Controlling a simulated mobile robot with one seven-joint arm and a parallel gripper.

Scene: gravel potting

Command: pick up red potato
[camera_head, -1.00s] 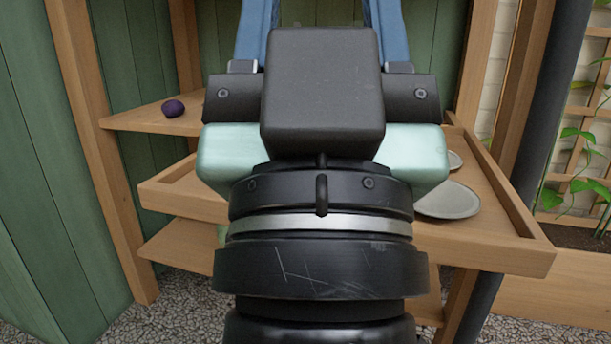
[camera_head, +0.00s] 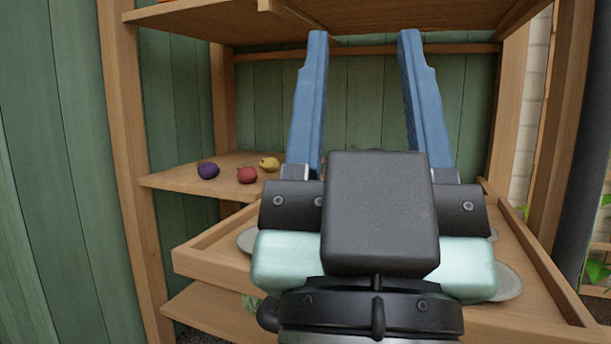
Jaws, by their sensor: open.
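The red potato (camera_head: 247,175) lies on the middle wooden shelf (camera_head: 165,181), left of my gripper. A purple potato (camera_head: 208,171) lies to its left and a yellow potato (camera_head: 269,163) to its right, a little farther back. My gripper (camera_head: 364,38) is in front of the shelving, with its two blue fingers spread wide and pointing up in the picture. Nothing is between the fingers. The gripper body hides the part of the shelf to the right of the yellow potato.
An upper shelf (camera_head: 200,14) spans above the potatoes. A wooden tray-like shelf (camera_head: 205,262) with a raised rim juts out below, with grey plates (camera_head: 508,283) on it. A wooden post (camera_head: 136,150) stands at the left. A dark pole (camera_head: 580,140) stands at the right.

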